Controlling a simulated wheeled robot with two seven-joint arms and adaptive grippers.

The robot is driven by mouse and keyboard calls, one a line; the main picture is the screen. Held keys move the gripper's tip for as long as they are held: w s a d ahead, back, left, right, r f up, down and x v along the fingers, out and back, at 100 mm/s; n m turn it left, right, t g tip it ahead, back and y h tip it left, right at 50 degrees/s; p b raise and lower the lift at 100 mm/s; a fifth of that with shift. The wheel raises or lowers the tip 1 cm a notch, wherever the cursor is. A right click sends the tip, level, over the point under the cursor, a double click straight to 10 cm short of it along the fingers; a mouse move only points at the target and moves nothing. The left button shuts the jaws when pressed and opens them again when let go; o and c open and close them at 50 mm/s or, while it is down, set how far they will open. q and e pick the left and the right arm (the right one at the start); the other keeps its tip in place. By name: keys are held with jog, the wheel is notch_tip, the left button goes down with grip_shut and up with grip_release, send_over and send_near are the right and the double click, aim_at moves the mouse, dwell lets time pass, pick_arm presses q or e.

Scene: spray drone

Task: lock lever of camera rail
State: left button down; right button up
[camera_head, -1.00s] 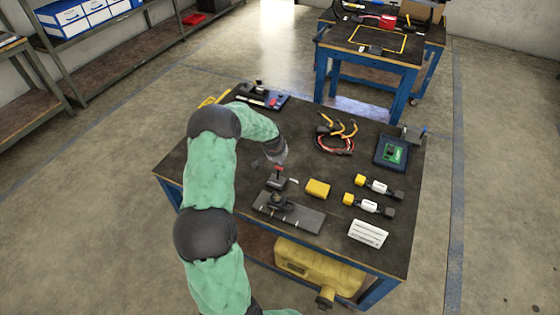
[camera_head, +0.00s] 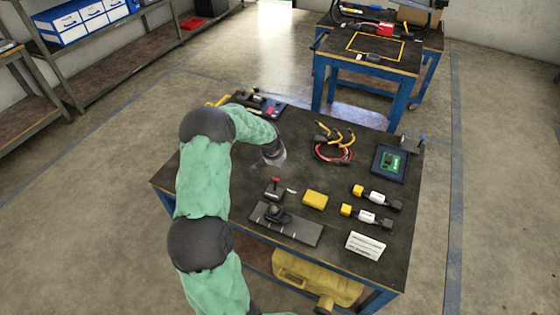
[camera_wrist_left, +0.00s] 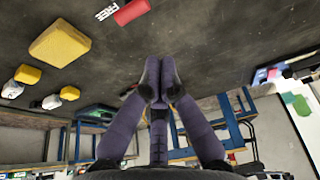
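The camera rail (camera_head: 301,232) is a dark grey plate with light marks on the near part of the workbench. A black carriage (camera_head: 274,214) sits on it. Just behind stands a small black block with a red lever (camera_head: 275,181); the red part also shows in the wrist view (camera_wrist_left: 131,12), beside a white label reading "FREE" (camera_wrist_left: 107,13). My left gripper (camera_head: 257,165) hangs over the bench behind and left of the lever, apart from it. In the wrist view its fingers (camera_wrist_left: 159,72) are together with nothing between them. My right gripper is not in view.
A yellow block (camera_head: 315,200) lies right of the lever. Bare bench surrounds the gripper.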

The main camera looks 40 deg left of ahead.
pick_arm(q)
jog(key=s+d+r+p, duration=0.1)
jog(key=s+d+r, duration=0.1)
jog(key=s, duration=0.4)
jog(key=shift+r, duration=0.8)
jog(key=shift+s, duration=0.1)
